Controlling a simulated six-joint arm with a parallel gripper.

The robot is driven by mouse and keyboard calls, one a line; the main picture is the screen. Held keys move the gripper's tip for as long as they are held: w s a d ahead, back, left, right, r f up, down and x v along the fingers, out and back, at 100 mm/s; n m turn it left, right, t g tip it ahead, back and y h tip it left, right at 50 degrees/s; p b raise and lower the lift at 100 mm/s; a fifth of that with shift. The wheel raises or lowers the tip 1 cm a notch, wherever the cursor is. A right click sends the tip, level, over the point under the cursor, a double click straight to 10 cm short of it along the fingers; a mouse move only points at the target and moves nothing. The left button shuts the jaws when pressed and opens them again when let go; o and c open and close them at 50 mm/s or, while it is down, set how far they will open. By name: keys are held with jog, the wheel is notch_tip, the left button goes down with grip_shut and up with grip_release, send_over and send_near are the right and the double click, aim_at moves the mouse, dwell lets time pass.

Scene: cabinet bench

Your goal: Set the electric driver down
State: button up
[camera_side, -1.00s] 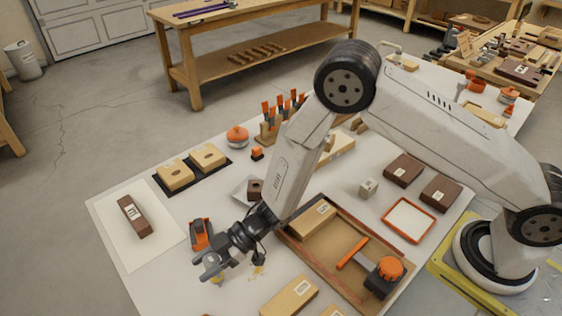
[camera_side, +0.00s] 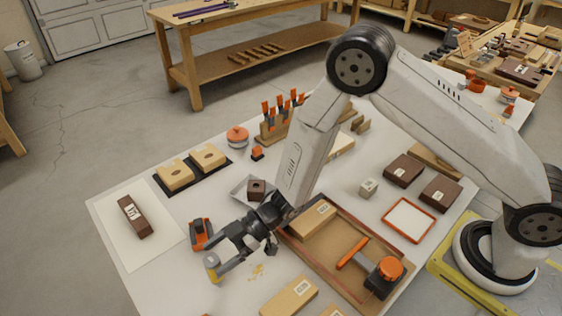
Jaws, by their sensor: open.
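An orange-and-black tool, which looks like the electric driver (camera_side: 385,272), lies at the front right end of the shallow wooden tray (camera_side: 330,268), its orange bar pointing left. My gripper (camera_side: 222,258) is open to the left of the tray, low over the white bench top. It is well apart from that tool. I see nothing clearly held between its fingers; a yellow patch shows at one fingertip. A smaller orange-and-black tool (camera_side: 200,235) stands just behind and left of my fingers. I cannot tell whether they touch.
A light wooden block (camera_side: 312,220) lies in the tray's back end, and another (camera_side: 289,296) in front of it. A brown block (camera_side: 134,216) lies on a white sheet at left. A metal pan with a brown block (camera_side: 256,190) is behind my wrist.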

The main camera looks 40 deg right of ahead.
jog(key=v, duration=0.8)
jog(key=shift+d, duration=0.25)
jog(key=w+d+r+m+t+h, duration=0.25)
jog(key=d+m+h, duration=0.2)
jog(key=d, duration=0.35)
jog(key=w+d+r+m+t+h, duration=0.1)
jog(key=d+r+m+t+h, duration=0.1)
jog(key=d+r+m+h, duration=0.35)
jog(key=s+d+r+m+g+h, duration=0.1)
jog(key=s+d+m+g+h, duration=0.2)
jog(key=s+d, duration=0.6)
jog(key=s+m+g, duration=0.1)
jog(key=s+m, duration=0.1)
jog(key=s, duration=0.1)
jog(key=shift+s+r+m, duration=0.2)
jog(key=shift+s+m, duration=0.1)
jog(key=shift+m, duration=0.1)
jog(key=shift+g, duration=0.25)
